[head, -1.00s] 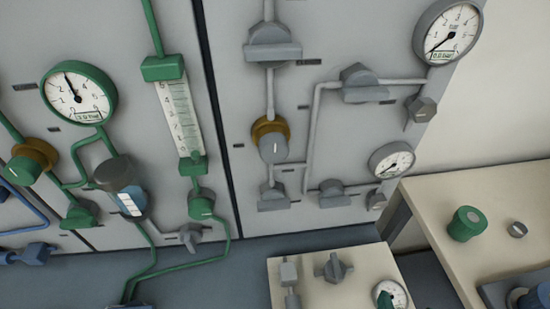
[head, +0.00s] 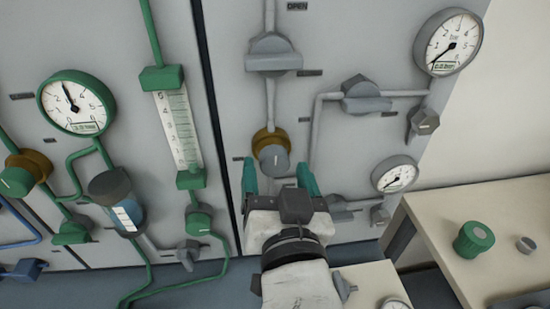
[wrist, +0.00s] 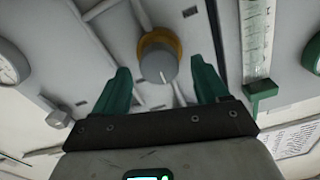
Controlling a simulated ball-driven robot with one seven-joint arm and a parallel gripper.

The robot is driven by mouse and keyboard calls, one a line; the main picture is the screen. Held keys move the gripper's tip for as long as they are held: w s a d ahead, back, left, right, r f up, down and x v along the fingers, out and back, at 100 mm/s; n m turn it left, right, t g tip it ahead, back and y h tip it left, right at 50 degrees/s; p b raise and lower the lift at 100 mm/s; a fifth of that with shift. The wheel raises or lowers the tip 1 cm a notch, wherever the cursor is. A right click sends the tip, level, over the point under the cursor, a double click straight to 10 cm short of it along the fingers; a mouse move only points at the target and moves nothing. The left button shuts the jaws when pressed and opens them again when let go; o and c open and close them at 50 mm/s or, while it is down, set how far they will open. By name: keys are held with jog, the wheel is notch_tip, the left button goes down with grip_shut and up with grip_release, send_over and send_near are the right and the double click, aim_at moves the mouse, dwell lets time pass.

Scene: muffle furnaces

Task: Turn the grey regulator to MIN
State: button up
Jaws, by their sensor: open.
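The grey regulator is a round grey knob (head: 274,160) with a brass-coloured collar (head: 268,138), set in the grey pipe line on the panel. A pale pointer line shows on its face. It also shows in the wrist view (wrist: 158,68), ahead of and between my fingers. My gripper (head: 280,178) has two green fingers, spread open and empty. In the head view it is just below the knob, with the fingertips to either side of the knob's lower part. I cannot tell the remaining gap in depth. No MIN marking is legible.
Grey valves (head: 272,56) and (head: 362,95) sit on pipes above and right of the knob. Grey gauges (head: 448,43) and (head: 396,175) are at the right. Green pipework with a flowmeter (head: 178,130) stands left. A bench (head: 440,225) is at the lower right.

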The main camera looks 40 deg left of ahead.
aim_at(276, 166)
jog(key=shift+x, duration=1.5)
jog(key=c, duration=1.1)
